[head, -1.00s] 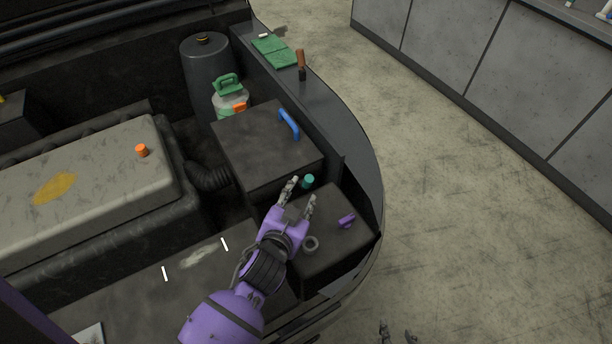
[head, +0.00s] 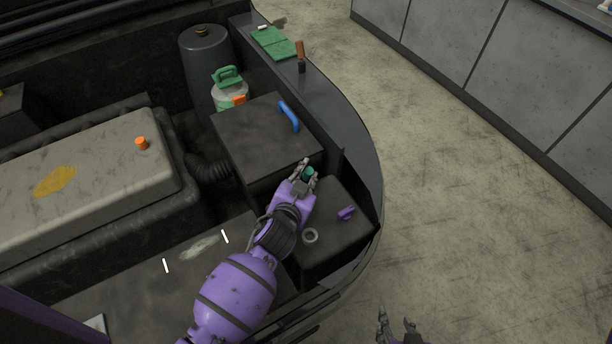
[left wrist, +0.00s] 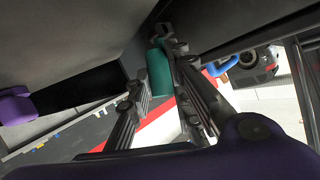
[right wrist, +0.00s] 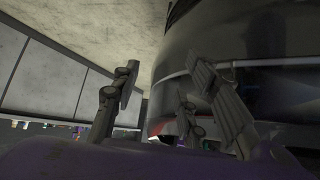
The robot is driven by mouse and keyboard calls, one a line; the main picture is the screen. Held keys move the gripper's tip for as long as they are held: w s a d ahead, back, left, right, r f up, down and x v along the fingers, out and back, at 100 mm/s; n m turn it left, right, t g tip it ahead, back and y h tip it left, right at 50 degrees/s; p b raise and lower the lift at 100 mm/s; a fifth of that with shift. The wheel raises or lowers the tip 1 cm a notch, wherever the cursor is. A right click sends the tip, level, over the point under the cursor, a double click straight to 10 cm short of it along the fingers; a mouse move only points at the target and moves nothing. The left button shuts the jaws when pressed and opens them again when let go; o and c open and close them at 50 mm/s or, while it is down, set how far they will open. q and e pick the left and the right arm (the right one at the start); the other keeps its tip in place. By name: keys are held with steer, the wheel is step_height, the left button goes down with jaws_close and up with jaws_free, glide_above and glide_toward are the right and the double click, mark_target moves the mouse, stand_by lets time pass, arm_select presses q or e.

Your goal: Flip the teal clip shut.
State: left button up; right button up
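The teal clip (head: 309,173) is at the edge between the large dark box and the smaller dark box. My left gripper (head: 306,170) reaches it, with its fingers on either side of the clip and partly covering it in the head view. In the left wrist view the teal clip (left wrist: 160,72) shows between the fingers, close to the right-hand finger, with a gap to the left-hand one. I cannot tell if a finger touches it. My right gripper (head: 397,328) is open and empty, low in the head view, outside the vehicle's front edge.
The larger dark box (head: 262,140) with a blue handle (head: 289,116) stands beyond the clip. The smaller box (head: 335,240) bears a purple clip (head: 346,213) and a grey ring (head: 311,236). A curved body rim (head: 363,165) runs along the right. Open floor lies beyond it.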

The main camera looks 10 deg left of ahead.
arm_select(q)
jaws_close()
steer(key=r+p, duration=0.1)
steer(key=w+g+p, duration=0.1)
steer(key=p, duration=0.1)
steer(key=shift+a+r+n, duration=0.25)
steer(key=shift+r+n, duration=0.05)
steer(key=shift+r, duration=0.05)
steer(key=shift+w+f, duration=0.1)
steer(key=shift+f, duration=0.1)
steer(key=shift+a+f+n+g+h+p, duration=0.1)
steer(key=shift+a+n+g+h+p, duration=0.05)
steer(key=shift+n+g+h+p, duration=0.2)
steer(key=shift+f, duration=0.25)
arm_select(e)
steer(key=r, duration=0.1)
steer(key=w+a+r, duration=0.1)
steer(key=r, duration=0.1)
steer(key=shift+w+r, duration=0.1)
steer(key=shift+w, duration=0.1)
